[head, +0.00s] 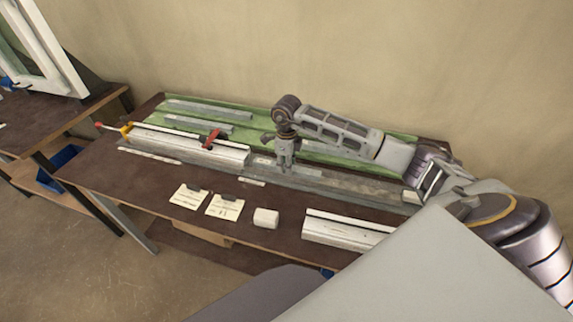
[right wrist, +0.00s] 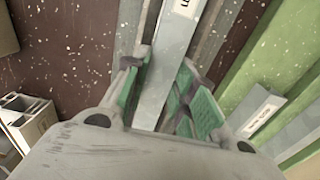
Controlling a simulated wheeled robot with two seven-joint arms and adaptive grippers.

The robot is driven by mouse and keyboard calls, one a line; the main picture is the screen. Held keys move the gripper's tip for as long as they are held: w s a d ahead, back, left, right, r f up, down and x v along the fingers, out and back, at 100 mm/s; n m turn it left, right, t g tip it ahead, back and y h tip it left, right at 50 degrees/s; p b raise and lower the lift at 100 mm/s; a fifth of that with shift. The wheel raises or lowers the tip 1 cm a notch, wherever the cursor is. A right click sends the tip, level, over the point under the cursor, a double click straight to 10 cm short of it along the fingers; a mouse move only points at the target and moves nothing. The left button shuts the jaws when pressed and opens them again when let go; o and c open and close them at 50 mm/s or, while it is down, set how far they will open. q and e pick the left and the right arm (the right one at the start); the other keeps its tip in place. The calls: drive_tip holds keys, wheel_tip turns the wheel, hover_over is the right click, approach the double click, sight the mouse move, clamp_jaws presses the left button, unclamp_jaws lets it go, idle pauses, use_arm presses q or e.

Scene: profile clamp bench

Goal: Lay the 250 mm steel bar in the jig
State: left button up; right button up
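A light grey steel bar with a white label (right wrist: 176,48) runs lengthwise between the fingers of my right gripper (right wrist: 168,95) in the right wrist view. The green-padded fingers stand apart, with a gap showing beside the bar. In the head view my right gripper (head: 285,167) points down over the long grey jig (head: 345,186). The bar lies along the jig's grey channel; whether it is fully seated cannot be told. A white profile (head: 185,142) with a red clamp (head: 212,138) occupies the jig's left part. My left gripper is out of view.
Several grey bars (head: 210,109) lie on the green mat (head: 258,123) behind the jig. Two paper cards (head: 225,207), a white block (head: 266,218) and a white profile piece (head: 345,231) lie along the front of the brown bench (head: 145,182). A wall stands close behind.

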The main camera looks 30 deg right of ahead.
drive_tip(key=o, duration=0.5)
drive_tip(key=shift+c, duration=0.2)
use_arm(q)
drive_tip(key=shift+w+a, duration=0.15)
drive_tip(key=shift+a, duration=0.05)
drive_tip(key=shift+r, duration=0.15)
use_arm(e)
drive_tip(key=shift+r, duration=0.1)
drive_tip(key=shift+r+p, duration=0.15)
drive_tip(key=shift+p, duration=0.15)
drive_tip(key=shift+r, duration=0.3)
use_arm(q)
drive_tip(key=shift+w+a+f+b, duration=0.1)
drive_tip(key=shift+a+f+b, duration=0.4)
drive_tip(key=shift+b, duration=0.1)
use_arm(e)
wheel_tip(320, 180, up, 12)
drive_tip(key=shift+f, duration=0.2)
